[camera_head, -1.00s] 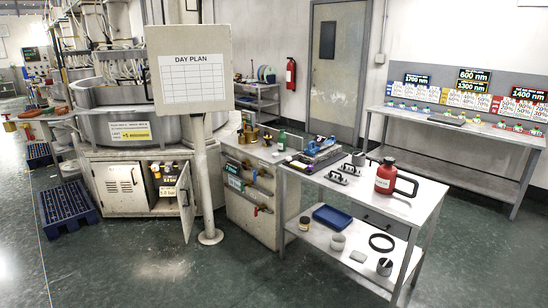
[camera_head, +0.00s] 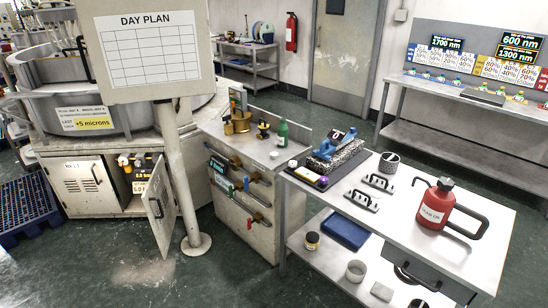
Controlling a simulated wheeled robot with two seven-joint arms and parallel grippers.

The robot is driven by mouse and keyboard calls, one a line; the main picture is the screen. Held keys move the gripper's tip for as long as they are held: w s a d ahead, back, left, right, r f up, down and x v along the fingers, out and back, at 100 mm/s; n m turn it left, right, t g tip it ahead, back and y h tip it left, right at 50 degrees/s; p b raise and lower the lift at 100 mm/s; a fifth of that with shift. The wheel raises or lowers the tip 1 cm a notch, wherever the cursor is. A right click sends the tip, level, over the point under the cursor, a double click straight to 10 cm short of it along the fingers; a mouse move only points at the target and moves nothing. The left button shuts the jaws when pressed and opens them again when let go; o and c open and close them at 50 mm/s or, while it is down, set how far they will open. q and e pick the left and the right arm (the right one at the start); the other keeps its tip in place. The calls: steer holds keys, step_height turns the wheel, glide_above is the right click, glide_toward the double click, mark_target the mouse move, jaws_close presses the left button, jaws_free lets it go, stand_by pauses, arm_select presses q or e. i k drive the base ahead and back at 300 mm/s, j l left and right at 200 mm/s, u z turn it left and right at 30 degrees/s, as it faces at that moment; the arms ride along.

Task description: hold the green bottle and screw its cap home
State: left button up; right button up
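The green bottle (camera_head: 282,134) stands upright on the light top of the drawer cabinet, near its back right corner. It is small and far off, and I cannot tell whether anything sits on its neck. A small pale round piece (camera_head: 274,155) lies on the cabinet top in front of the bottle. It may be the cap, but it is too small to be sure. Neither of my grippers is in view.
The white table (camera_head: 455,258) right of the cabinet (camera_head: 240,215) bears a red canister (camera_head: 435,205), a grey cup (camera_head: 389,163) and a blue device (camera_head: 333,145). A sign post (camera_head: 178,170) and open cabinet door (camera_head: 160,192) stand left. Floor in front is clear.

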mark_target(283, 128)
steer(key=i+l+u, duration=0.4)
steer(key=i, duration=0.25)
steer(key=i+l+u, duration=0.45)
steer(key=i+l, duration=0.1)
steer(key=i, duration=0.05)
